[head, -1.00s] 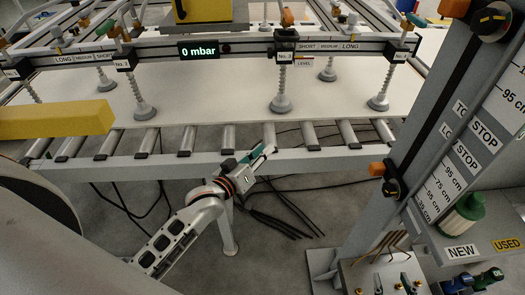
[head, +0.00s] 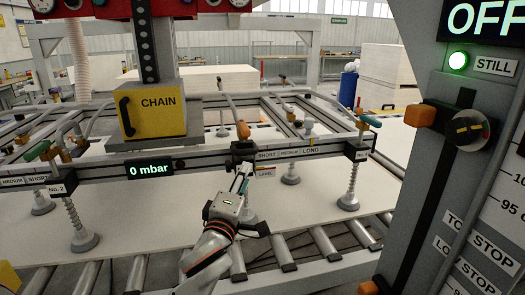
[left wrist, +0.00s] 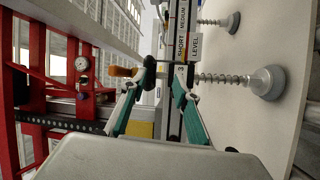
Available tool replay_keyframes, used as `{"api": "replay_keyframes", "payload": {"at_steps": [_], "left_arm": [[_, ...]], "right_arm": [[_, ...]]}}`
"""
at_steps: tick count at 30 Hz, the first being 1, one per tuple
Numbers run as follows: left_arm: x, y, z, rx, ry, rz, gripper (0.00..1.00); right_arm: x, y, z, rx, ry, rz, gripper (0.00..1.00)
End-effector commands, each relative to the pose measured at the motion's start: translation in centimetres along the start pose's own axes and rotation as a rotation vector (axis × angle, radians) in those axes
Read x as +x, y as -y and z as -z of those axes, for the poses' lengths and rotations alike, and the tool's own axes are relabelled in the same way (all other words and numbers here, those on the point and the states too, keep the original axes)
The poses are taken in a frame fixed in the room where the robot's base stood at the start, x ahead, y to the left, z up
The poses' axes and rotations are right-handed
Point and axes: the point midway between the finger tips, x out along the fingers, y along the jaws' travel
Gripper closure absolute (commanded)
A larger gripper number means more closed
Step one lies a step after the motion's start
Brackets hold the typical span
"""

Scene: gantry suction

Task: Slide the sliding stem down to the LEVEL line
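The suction unit No. 3, with the sliding stem, hangs on the front beam in the head view, its orange-topped part (head: 243,130) above a black holder. The LEVEL label (head: 265,172) is beside the holder, under the SHORT, MEDIUM, LONG scale; it also shows in the left wrist view (left wrist: 195,48). There the orange part (left wrist: 122,72) is on the left and the spring and grey suction cup (left wrist: 266,82) on the right. My left gripper (head: 243,178) is just in front of the holder and hides part of the unit. Its green-padded fingers (left wrist: 164,68) are apart, with nothing clearly held. My right gripper is out of view.
A yellow CHAIN block (head: 155,112) hangs above the beam. The display (head: 150,170) reads 0 mbar. A grey post (head: 425,190) with an orange knob and scale stands at the right. A pale board (head: 320,205) lies on rollers below the cups.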

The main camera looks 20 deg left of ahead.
Motion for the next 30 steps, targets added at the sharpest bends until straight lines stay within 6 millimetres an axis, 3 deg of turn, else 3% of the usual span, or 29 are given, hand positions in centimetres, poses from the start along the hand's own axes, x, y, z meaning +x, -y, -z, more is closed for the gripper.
{"api": "replay_keyframes", "payload": {"at_steps": [3, 8, 21, 30], "left_arm": [[-0.2, -1.5, 1.4, -0.083, -0.051, -0.016, 0.7], [0.3, -2.1, 2.1, -0.116, -0.071, -0.024, 0.7], [6.4, -2.2, 2.5, -0.113, -0.068, -0.023, 0.7], [7.5, -2.1, 2.5, -0.116, -0.068, -0.021, 0.7]], "right_arm": [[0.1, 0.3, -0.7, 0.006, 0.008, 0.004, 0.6], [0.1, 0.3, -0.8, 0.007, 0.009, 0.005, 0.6], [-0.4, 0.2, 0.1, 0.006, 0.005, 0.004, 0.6], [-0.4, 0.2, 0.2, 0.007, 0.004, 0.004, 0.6]]}}
